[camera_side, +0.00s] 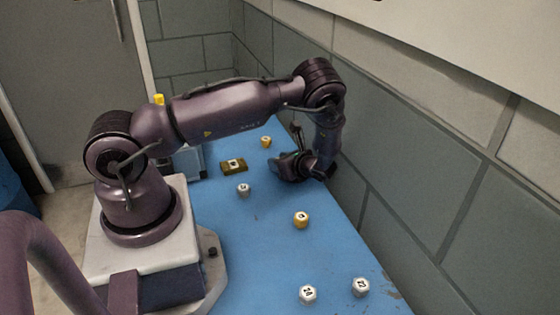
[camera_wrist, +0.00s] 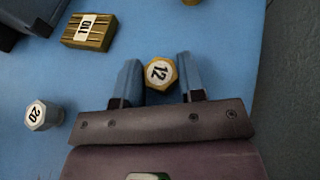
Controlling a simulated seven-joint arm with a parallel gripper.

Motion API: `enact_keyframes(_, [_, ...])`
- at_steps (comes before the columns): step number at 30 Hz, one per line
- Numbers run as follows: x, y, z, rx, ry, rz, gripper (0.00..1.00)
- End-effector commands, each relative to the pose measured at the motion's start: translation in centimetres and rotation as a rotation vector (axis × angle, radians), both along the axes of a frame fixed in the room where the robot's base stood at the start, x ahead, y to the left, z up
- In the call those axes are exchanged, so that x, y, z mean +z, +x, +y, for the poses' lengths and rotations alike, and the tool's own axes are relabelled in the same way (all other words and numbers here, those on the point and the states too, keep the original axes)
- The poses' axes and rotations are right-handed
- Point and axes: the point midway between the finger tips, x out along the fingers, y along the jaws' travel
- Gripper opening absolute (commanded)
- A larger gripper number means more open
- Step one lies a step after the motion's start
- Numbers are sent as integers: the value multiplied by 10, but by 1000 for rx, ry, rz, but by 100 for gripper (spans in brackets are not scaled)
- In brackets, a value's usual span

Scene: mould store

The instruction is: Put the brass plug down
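A brass plug (camera_wrist: 158,73) with a white top marked 12 sits between the two fingers of my gripper (camera_wrist: 159,70) in the wrist view. In the side view my gripper (camera_side: 285,165) is low over the blue table, close to the wall, and the held plug is hidden. Whether the plug touches the table cannot be told.
On the blue table (camera_side: 270,265) stand a grey plug (camera_side: 243,189), brass plugs (camera_side: 301,220) and (camera_side: 266,141), and white-topped plugs (camera_side: 308,294) and (camera_side: 360,287). A labelled brass block (camera_side: 233,166) lies left of my gripper. The wall (camera_side: 400,180) is close on the right.

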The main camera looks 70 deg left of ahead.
Motion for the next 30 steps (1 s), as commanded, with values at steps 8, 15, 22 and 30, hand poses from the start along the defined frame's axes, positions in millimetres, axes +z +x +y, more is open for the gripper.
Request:
enact_keyframes(8, [0, 0, 0, 0, 0, 0, 62])
enact_keyframes(15, [6, 3, -7, -3, -1, -2, 62])
enact_keyframes(22, [21, 17, -41, -3, -1, -3, 62])
enact_keyframes(30, [31, 26, -64, -1, -1, -1, 62])
